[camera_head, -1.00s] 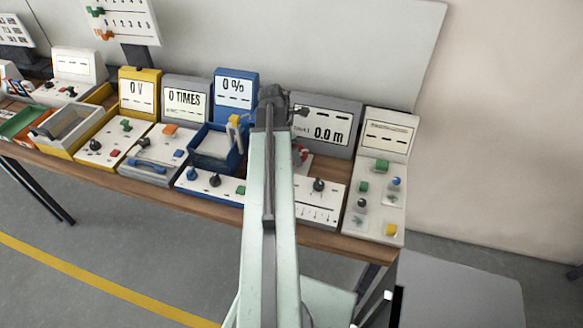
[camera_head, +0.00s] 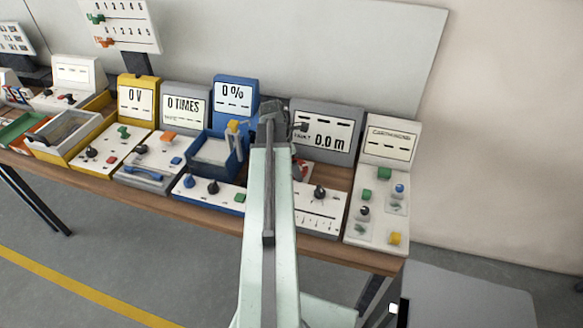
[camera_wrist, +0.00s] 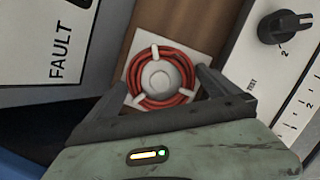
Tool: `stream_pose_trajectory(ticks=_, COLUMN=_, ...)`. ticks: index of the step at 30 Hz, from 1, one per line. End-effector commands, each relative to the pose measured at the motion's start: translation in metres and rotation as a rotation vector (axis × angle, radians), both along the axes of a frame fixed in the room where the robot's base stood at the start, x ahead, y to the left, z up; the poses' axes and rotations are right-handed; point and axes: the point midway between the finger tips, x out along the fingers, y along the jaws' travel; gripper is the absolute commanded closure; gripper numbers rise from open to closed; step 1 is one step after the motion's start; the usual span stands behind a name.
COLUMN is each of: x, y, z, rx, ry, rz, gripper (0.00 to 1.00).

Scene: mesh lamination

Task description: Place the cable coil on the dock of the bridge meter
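The cable coil (camera_wrist: 138,92) is a red ring in the wrist view, lying around a white round hub with prongs on a white square plate (camera_wrist: 148,35). In the head view only a bit of its red (camera_head: 298,171) shows beside my arm. My gripper (camera_wrist: 162,78) is open, with one dark finger on each side of the coil. I cannot tell whether the fingers touch it. In the head view my gripper (camera_head: 272,108) is above the bench, its fingers mostly hidden. A grey meter reading 0.0 m (camera_head: 325,130) stands behind; no label I can read names the bridge meter.
A white panel with a dark knob (camera_wrist: 283,27) is right of the coil in the wrist view. A blue-framed tray (camera_head: 213,151) and a blue 0 % display (camera_head: 234,97) stand left of my arm. A white control unit (camera_head: 380,200) stands at the bench's right end.

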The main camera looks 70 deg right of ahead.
Motion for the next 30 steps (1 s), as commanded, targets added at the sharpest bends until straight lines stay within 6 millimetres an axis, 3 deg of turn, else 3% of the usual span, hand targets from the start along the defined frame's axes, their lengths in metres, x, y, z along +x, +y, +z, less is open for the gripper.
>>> stream_pose_trajectory(ticks=8, x=0.004, y=0.003, z=0.031, rx=0.000, ry=0.000, rz=0.000, gripper=0.00)
stream_pose_trajectory(ticks=19, x=0.021, y=0.017, z=0.111, rx=0.000, ry=0.000, rz=0.000, gripper=0.00)
stream_pose_trajectory(ticks=23, x=0.024, y=0.019, z=0.121, rx=0.000, ry=0.000, rz=0.000, gripper=0.00)
stream_pose_trajectory(ticks=30, x=0.025, y=0.019, z=0.118, rx=0.000, ry=0.000, rz=-0.001, gripper=0.00)
